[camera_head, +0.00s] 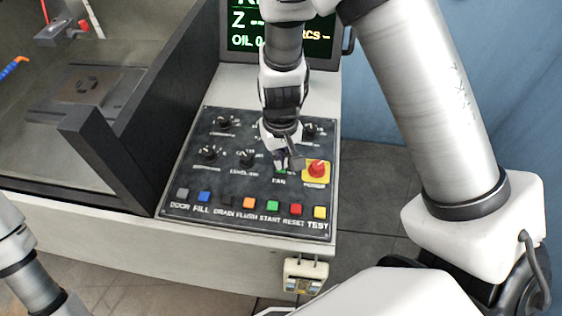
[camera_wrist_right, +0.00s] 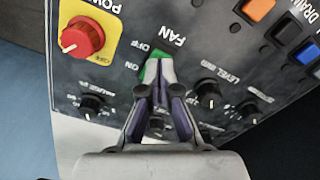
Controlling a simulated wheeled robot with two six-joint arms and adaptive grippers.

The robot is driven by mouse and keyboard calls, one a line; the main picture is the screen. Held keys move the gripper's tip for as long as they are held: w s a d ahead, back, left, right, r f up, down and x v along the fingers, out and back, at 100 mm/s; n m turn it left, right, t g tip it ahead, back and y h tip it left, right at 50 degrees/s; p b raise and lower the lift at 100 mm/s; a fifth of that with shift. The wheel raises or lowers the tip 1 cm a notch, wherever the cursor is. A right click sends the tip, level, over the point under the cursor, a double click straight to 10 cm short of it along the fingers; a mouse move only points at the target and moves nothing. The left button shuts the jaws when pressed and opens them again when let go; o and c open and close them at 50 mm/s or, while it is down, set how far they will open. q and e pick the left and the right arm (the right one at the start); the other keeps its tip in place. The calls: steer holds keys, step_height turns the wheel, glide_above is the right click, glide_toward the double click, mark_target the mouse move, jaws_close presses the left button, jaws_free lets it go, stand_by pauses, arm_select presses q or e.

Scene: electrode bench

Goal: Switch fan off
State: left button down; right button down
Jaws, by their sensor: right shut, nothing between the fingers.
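The fan switch is a green rocker above the FAN label on the black control panel (camera_head: 215,180). In the head view only a little green of it shows below my right gripper (camera_head: 284,160). In the right wrist view, green parts of the fan switch (camera_wrist_right: 143,73) show around the tips of my right gripper (camera_wrist_right: 159,64), with ON and OFF marks beside it. The fingers are shut and empty, with the tips over the switch. They hide most of it, so its tilt and any contact cannot be told. Only links of my left arm show at lower left; its gripper is out of view.
A red power knob on a yellow plate (camera_head: 316,171) stands right beside the fan switch. Several black knobs surround the gripper, and a row of coloured buttons (camera_head: 248,203) lies nearer. A display (camera_head: 320,40) stands behind, and a dark tank wall (camera_head: 150,110) rises on the left.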

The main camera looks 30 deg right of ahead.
steer(key=shift+f+b, duration=0.65)
steer(key=shift+f, duration=0.15)
steer(key=shift+s+r, duration=0.1)
step_height(320, 180, up, 2)
steer(key=shift+r+p, duration=0.1)
steer(key=shift+p, duration=1.05)
step_height(320, 180, up, 5)
steer(key=p, duration=0.4)
steer(key=shift+f, duration=0.2)
